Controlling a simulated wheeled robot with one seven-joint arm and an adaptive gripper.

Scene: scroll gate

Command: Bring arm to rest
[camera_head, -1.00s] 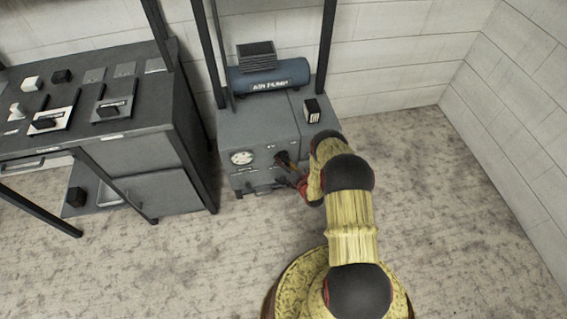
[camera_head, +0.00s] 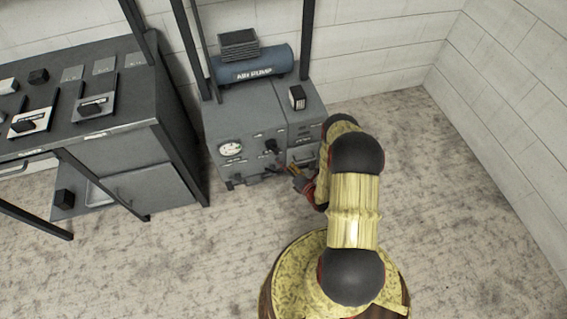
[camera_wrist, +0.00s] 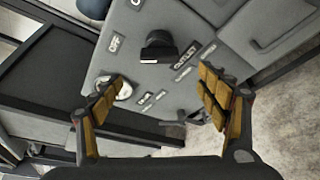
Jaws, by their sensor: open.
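My gripper (camera_head: 290,172) is in front of the grey air pump cabinet (camera_head: 245,112), just below and beside a black knob (camera_head: 271,146) on its front panel. In the wrist view my gripper (camera_wrist: 162,92) has its two yellow-padded fingers wide apart, with nothing between them. The black knob (camera_wrist: 158,46) shows beyond the fingertips, apart from them, with an "OUTLET" label to its right and an "OFF" label to its left. A white round gauge (camera_head: 231,149) sits left of the knob; in the wrist view one finger partly covers it.
The blue air pump (camera_head: 252,63) lies on the cabinet with a small black-and-white box (camera_head: 297,97) nearby. A dark workbench (camera_head: 90,135) with several switch devices stands at the left. Dark upright posts frame the cabinet. Floor to the right (camera_head: 440,200) is clear up to the white wall (camera_head: 500,70).

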